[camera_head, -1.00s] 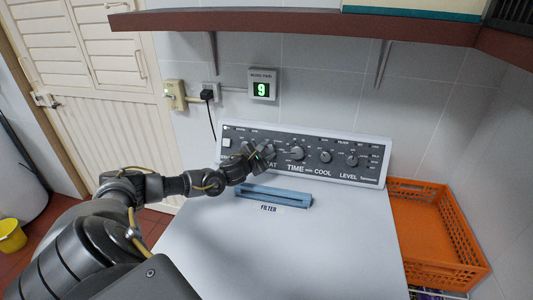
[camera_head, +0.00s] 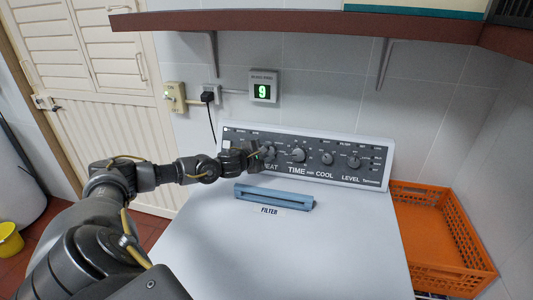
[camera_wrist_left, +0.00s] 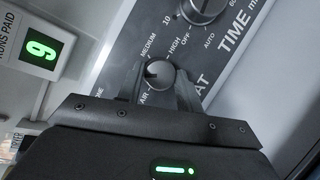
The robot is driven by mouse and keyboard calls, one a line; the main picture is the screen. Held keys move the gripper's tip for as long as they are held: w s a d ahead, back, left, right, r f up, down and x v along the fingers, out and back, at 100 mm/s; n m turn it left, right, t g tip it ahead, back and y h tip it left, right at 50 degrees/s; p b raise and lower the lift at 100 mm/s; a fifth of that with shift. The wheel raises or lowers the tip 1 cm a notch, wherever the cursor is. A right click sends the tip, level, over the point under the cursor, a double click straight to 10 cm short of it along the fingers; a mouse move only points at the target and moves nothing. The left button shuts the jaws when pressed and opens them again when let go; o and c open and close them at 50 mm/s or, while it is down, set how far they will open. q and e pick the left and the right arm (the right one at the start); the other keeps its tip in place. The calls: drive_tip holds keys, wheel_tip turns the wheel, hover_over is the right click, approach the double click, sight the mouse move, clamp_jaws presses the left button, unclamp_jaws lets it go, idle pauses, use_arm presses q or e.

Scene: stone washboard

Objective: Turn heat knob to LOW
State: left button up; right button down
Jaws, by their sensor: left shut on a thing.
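The heat knob is a small round grey knob on the control panel (camera_head: 335,145) of the white machine. In the left wrist view the heat knob (camera_wrist_left: 160,74) sits between the two fingers of my left gripper (camera_wrist_left: 162,80), which is shut on it. The words MEDIUM, HIGH and AIR show around the knob; the LOW mark cannot be made out. In the head view my left gripper (camera_head: 262,156) is at the panel's left part and hides most of the knob and some of the HEAT label. My right gripper is not in view.
The time knob (camera_head: 298,155) is close right of my left gripper, with the cool knob (camera_head: 326,158) and level knob (camera_head: 353,162) beyond. A blue filter handle (camera_head: 273,197) lies below the panel. An orange crate (camera_head: 440,265) stands at right. A brown shelf (camera_head: 300,24) overhangs.

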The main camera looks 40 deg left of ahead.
use_arm(q)
drive_tip(key=o, duration=1)
drive_tip(key=b+v, duration=0.4)
drive_tip(key=v, duration=0.7)
